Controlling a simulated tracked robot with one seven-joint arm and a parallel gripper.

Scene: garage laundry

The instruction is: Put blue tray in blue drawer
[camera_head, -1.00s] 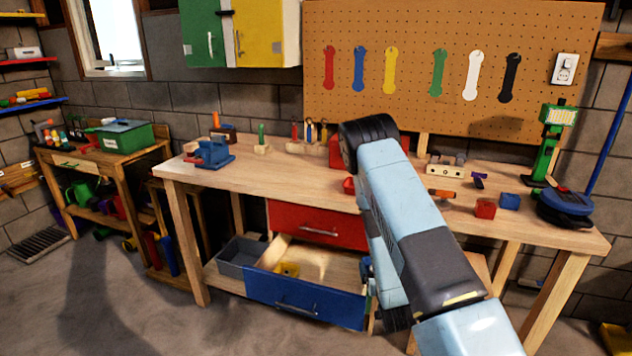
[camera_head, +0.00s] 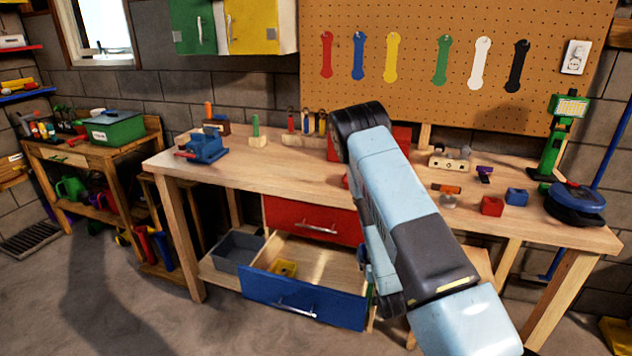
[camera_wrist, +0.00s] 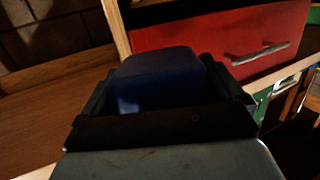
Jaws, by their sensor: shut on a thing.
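The blue drawer (camera_head: 300,304) under the workbench is pulled open, with its blue front and handle facing me. Its pale wooden inside shows a small yellow thing (camera_head: 285,268). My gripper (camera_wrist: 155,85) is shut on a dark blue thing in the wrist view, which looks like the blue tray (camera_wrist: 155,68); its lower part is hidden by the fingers. In the head view my arm hides the gripper and what it holds. The shut red drawer (camera_head: 312,222) is above the blue one; it also shows behind the gripper in the wrist view (camera_wrist: 205,38).
A grey bin (camera_head: 238,252) stands on the lower shelf left of the blue drawer. The workbench top (camera_head: 260,166) holds a blue vise (camera_head: 206,147), a red block (camera_head: 492,206) and a blue block (camera_head: 516,197). The floor in front is clear.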

